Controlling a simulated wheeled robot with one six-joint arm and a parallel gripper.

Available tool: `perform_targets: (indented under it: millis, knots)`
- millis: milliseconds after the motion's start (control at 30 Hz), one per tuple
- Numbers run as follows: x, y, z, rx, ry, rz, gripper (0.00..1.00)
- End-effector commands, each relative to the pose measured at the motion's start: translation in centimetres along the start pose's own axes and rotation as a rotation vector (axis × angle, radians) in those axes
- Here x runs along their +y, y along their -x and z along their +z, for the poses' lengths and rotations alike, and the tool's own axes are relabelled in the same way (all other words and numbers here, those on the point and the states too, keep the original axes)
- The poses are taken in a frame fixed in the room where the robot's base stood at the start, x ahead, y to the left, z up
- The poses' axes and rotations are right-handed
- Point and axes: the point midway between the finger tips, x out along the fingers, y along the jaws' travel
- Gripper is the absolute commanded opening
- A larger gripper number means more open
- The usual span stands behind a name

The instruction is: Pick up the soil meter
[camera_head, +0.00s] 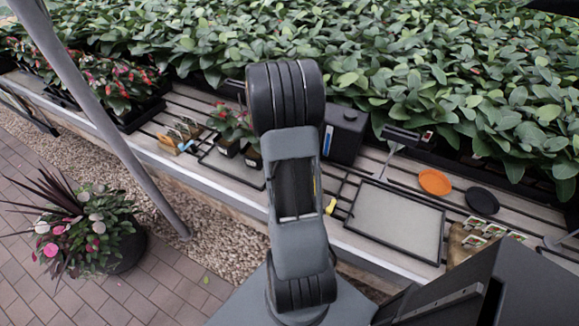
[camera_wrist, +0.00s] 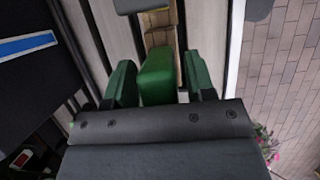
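My gripper (camera_wrist: 160,78) has green fingers in the wrist view, set apart on either side of a green block (camera_wrist: 157,78). The block looks like the soil meter's body, though no dial or probe shows. A narrow gap shows at the right finger; at the left finger I cannot tell whether it touches. In the head view my own arm hides my gripper, and I cannot make out the soil meter there.
The slatted bench holds a black-framed grey tray (camera_head: 397,222), an orange dish (camera_head: 434,182), a black dish (camera_head: 482,201), a black container (camera_head: 343,134) and a yellow-handled item (camera_head: 330,206). Dense leafy plants (camera_head: 440,70) fill the back. A planter (camera_head: 122,247) stands on the paving.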

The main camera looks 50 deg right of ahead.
Motion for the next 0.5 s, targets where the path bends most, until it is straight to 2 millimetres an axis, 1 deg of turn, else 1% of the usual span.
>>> perform_targets:
  millis: [33,67,433,500]
  knots:
    - [0.01,0.02,0.00,0.000,0.000,0.000,0.45]
    - [0.01,0.02,0.00,0.000,0.000,0.000,0.42]
    - [0.01,0.04,0.00,0.000,0.000,0.001,0.07]
    - [0.02,0.05,0.00,0.000,0.000,0.001,0.05]
